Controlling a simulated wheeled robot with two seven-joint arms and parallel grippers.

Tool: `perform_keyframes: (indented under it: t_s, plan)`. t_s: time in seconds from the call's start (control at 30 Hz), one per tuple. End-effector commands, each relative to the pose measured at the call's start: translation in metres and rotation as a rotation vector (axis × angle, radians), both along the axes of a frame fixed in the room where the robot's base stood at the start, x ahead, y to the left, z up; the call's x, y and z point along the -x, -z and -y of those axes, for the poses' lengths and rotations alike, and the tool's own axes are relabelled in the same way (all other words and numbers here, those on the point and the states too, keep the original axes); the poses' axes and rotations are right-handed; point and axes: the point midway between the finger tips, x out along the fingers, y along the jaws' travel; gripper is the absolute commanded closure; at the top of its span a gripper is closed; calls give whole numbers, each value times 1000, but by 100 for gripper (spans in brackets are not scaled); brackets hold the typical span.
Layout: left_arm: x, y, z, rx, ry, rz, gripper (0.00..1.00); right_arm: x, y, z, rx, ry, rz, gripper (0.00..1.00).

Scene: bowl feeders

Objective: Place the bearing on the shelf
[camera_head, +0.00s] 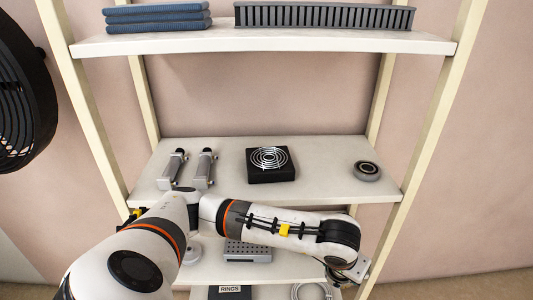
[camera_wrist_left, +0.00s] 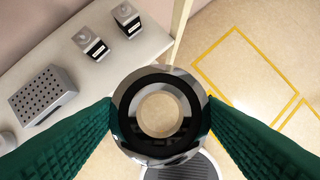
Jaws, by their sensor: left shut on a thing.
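The bearing (camera_wrist_left: 126,130) is a shiny metal ring with a dark inner band, seen face-on in the left wrist view. My left gripper (camera_wrist_left: 160,108) is shut on it, with a green ridged finger on each side. Floor shows through its hole. In the head view, my left arm reaches across in front of the shelf unit; its fingers and the held bearing are hidden there. The middle shelf (camera_head: 325,187) holds a similar grey ring-shaped part (camera_head: 367,171) at its right end. My right gripper is not in view.
The middle shelf also holds two grey cylinders (camera_head: 204,168) and a black block with a ringed top (camera_head: 270,165), with bare space between. The upper shelf (camera_head: 270,45) holds blue slabs and a slotted rack. A perforated block (camera_head: 248,250) stands lower. Cream posts (camera_head: 425,120) flank the shelves.

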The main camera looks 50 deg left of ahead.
Motion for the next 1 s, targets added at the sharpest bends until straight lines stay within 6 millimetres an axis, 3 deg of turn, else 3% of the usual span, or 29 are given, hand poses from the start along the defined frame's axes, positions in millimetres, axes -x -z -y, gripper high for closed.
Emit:
perform_keyframes:
  t_s: [0.1, 0.3, 0.4, 0.5, 0.67, 0.97, 1.0]
  plan:
    - [-19, -43, -7, 4, -142, 11, 65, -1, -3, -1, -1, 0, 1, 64]
    - [-32, -134, -17, -1, -359, 10, 65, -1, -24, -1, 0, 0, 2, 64]
    - [-33, -170, -22, -5, -433, 13, 65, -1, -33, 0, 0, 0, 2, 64]
    - [-31, -192, -24, -8, -478, 13, 65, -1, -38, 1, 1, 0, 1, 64]
    - [-38, -203, -34, -9, -507, 12, 65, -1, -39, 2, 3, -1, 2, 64]
    - [-86, -199, -92, -8, -509, 6, 65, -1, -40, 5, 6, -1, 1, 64]
    - [-94, -204, -101, -10, -510, 7, 65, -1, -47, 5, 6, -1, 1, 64]
